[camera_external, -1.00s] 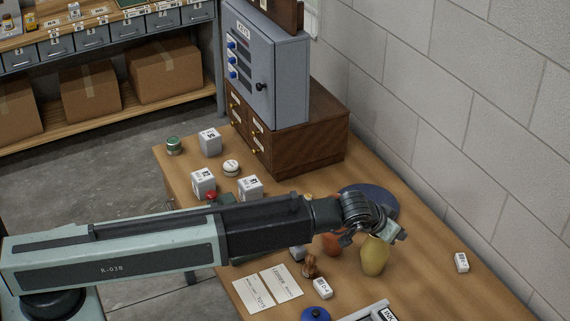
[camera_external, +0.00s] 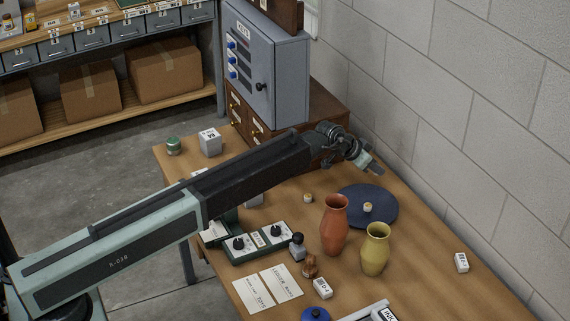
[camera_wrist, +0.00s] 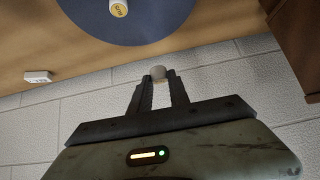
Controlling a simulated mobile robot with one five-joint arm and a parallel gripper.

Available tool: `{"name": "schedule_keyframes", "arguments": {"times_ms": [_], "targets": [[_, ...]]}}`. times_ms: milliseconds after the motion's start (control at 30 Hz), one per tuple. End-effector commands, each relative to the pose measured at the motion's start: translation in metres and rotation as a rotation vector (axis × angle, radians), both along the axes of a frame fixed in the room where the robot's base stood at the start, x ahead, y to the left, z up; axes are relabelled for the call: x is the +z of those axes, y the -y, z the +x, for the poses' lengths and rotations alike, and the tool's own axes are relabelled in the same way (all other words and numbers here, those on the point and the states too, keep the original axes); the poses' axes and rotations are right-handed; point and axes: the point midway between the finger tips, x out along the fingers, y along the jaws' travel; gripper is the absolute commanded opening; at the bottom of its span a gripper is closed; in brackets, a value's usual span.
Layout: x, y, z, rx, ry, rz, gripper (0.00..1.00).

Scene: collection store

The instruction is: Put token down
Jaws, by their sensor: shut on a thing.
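My gripper (camera_external: 374,168) is raised above the far side of the table, behind the round dark blue mat (camera_external: 352,196). In the wrist view my gripper (camera_wrist: 159,78) is shut on a small round pale grey thing, which I take as the token (camera_wrist: 158,72). It sits between the fingertips, clear of any surface. In the external view I cannot make out the held token. A small white-and-yellow labelled cylinder (camera_external: 368,207) stands on the mat and shows in the wrist view (camera_wrist: 118,8). A similar small piece (camera_external: 308,198) stands on the table left of the mat.
An orange vase (camera_external: 335,226) and a yellow vase (camera_external: 375,250) stand in front of the mat. The wooden drawer unit (camera_external: 325,105) with a grey cabinet (camera_external: 275,75) is at the back. A white block (camera_external: 461,262) lies right, near the wall. The table between mat and block is clear.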

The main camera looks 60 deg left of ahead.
Motion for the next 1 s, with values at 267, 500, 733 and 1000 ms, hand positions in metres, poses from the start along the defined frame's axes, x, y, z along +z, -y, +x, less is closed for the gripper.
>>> {"name": "schedule_keyframes", "arguments": {"times_ms": [267,500,733,1000], "targets": [[-0.018,-0.003,0.0,-0.004,0.0,0.001,0.0],[-0.067,-0.002,0.0,-0.003,0.0,0.0,0.0],[-0.072,-0.002,0.0,-0.003,-0.001,0.0,0.0],[-0.104,-0.002,0.0,-0.003,-0.001,0.0,0.0]]}}
